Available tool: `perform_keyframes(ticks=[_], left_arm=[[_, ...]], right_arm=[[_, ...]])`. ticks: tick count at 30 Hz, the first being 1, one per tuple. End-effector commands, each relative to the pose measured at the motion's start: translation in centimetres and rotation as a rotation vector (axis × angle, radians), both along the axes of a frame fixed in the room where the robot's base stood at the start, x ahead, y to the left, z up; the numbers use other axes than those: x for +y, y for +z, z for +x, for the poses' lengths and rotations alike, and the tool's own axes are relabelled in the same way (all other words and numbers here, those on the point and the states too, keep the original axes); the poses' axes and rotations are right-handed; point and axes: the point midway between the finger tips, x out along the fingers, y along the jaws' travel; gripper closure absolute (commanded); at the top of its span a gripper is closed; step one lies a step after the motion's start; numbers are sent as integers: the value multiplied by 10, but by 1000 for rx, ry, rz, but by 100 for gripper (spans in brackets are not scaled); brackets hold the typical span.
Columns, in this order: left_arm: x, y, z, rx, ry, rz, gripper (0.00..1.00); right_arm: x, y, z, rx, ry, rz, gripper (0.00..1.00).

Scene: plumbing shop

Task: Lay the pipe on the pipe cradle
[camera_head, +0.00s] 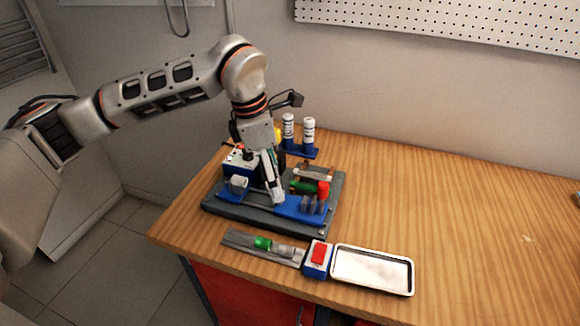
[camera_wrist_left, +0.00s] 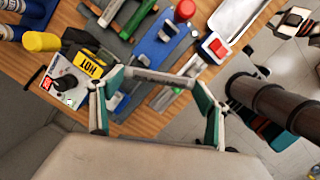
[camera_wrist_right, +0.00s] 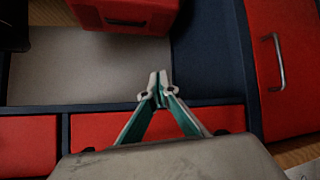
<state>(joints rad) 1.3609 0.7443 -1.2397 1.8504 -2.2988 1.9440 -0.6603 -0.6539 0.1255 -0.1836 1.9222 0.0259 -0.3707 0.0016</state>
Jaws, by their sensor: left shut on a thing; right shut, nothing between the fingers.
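My left gripper (camera_head: 275,196) is low over the grey board on the bench. In the left wrist view, its fingers (camera_wrist_left: 155,82) are shut on a short grey pipe (camera_wrist_left: 158,77), one finger at each end. I cannot make out the pipe clearly in the head view. A blue fixture with grey uprights (camera_head: 308,206) lies under and beside the fingertips; it looks like the pipe cradle. It also shows in the left wrist view (camera_wrist_left: 160,46). Whether the pipe touches it is unclear. My right gripper (camera_wrist_right: 159,86) is shut and empty, away from the bench top.
A red-handled part (camera_head: 323,190) and green tool (camera_head: 302,187) are close to the gripper. A rail with a green piece (camera_head: 263,243), a red button box (camera_head: 318,257) and a tray (camera_head: 372,270) lie in front. The bench's right side is clear.

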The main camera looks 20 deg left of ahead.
Motion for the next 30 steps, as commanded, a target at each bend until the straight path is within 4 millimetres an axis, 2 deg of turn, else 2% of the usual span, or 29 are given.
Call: perform_keyframes(ticks=[9, 15, 22, 30], left_arm=[[-18, 2, 18, -43, 598, -43, 35], [-26, 2, 26, -73, 895, -55, 35], [-29, 2, 30, -90, 1046, -59, 35], [-30, -2, 31, -90, 1064, -59, 35]], right_arm=[[-1, 1, 0, 1, -2, -1, 100], [-2, 1, 0, 2, -4, -1, 100], [-2, 0, 0, 4, -4, -3, 100], [-3, 0, 0, 4, -5, -3, 100]])
